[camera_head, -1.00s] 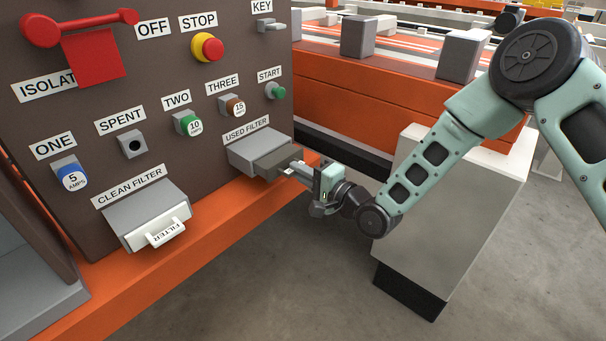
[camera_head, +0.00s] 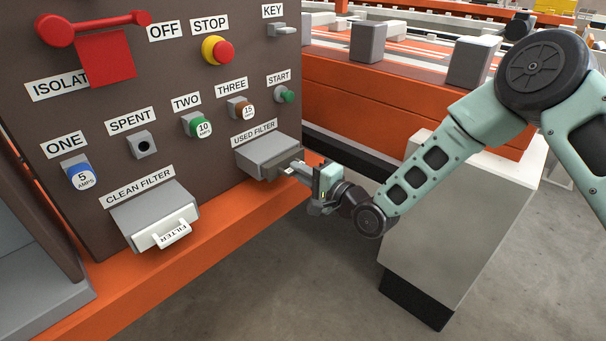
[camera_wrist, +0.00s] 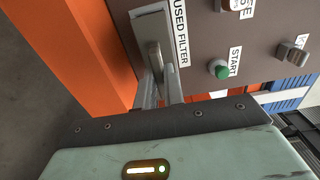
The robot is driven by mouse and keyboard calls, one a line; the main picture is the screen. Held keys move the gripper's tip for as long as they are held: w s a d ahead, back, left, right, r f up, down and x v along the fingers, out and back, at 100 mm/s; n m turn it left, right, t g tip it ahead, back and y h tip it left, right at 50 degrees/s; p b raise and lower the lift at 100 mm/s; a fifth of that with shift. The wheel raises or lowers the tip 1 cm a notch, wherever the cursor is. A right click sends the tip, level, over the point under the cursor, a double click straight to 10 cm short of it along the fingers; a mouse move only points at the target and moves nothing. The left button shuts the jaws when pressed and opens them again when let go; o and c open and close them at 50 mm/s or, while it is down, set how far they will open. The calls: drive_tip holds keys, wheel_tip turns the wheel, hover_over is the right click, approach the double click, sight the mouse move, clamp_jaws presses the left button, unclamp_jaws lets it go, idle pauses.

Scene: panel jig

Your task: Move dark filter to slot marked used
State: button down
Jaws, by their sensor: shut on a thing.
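The grey slot housing marked USED FILTER (camera_head: 262,148) sticks out from the brown panel. The dark filter (camera_head: 281,165) sits mostly inside it, with only a short end showing at the mouth. My gripper (camera_head: 294,169) is right in front of the mouth, shut on the filter's handle. In the wrist view the housing (camera_wrist: 136,16) is at the top. The filter's grey handle (camera_wrist: 155,56) lies between my two fingers (camera_wrist: 160,88). How deep the filter sits inside is hidden.
A white filter (camera_head: 163,238) with a handle sits in the CLEAN FILTER housing (camera_head: 150,205) at lower left. An orange ledge (camera_head: 215,250) runs below the panel. Buttons, fuses and a red isolator (camera_head: 105,58) are above. A pale block (camera_head: 450,220) stands right of my gripper.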

drive_tip(key=shift+x, duration=0.8)
drive_tip(key=c, duration=1.4)
unclamp_jaws()
drive_tip(key=shift+c, duration=0.2)
drive_tip(key=p+v, duration=0.2)
drive_tip(key=v, duration=1.5)
drive_tip(key=shift+d, duration=0.15)
drive_tip(key=shift+s, duration=0.15)
